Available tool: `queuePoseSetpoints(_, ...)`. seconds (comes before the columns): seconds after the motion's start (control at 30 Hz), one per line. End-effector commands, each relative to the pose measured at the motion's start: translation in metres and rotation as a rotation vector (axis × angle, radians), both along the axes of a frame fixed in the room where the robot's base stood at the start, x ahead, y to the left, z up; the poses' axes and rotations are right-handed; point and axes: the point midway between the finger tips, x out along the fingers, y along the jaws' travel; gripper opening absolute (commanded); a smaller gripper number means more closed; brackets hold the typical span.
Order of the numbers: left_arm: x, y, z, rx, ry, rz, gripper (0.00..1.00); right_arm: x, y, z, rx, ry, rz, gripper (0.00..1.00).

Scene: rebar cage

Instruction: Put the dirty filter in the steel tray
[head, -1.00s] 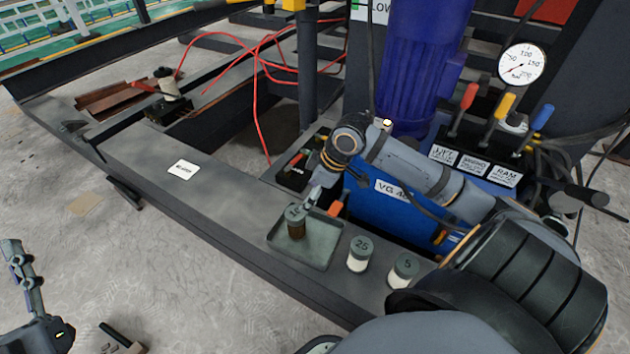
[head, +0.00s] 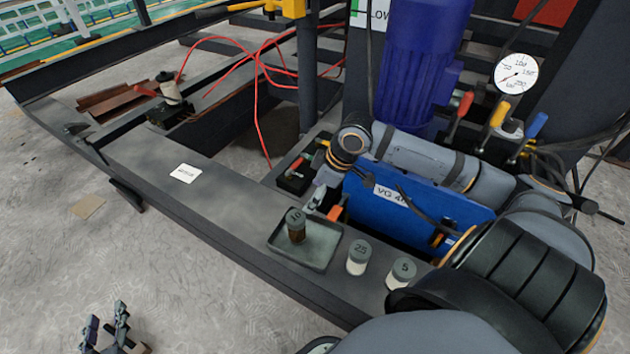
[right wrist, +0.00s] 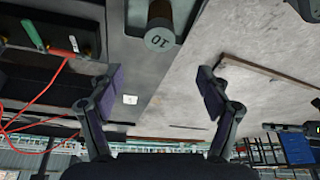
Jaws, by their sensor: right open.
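The dirty filter (head: 296,228), brown with a grey cap marked 10, stands upright in the steel tray (head: 316,262), toward its left side. In the right wrist view the filter (right wrist: 160,38) shows at the top, beyond the fingertips. My right gripper (head: 316,199) is just behind the filter in the head view, apart from it. In the right wrist view its fingers (right wrist: 160,92) are wide open with nothing between them. My left gripper (head: 108,322) is low at the left over the floor, fingers apart and empty.
Two pale filters, marked 25 (head: 358,257) and 5 (head: 401,273), stand on the ledge right of the tray. A blue VG 46 tank (head: 425,212) is behind. Red hoses (head: 258,70) loop nearby. The ledge by the white label (head: 186,173) is clear.

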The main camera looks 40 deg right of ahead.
Motion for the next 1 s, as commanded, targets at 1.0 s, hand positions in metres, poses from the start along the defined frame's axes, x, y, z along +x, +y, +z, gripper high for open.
queuePoseSetpoints(1.0, 0.000, 0.000, 0.000, 0.000, -0.001, 0.000, 0.40, -0.001, 0.089, -0.026, 0.354, -0.829, -0.584, 0.78)
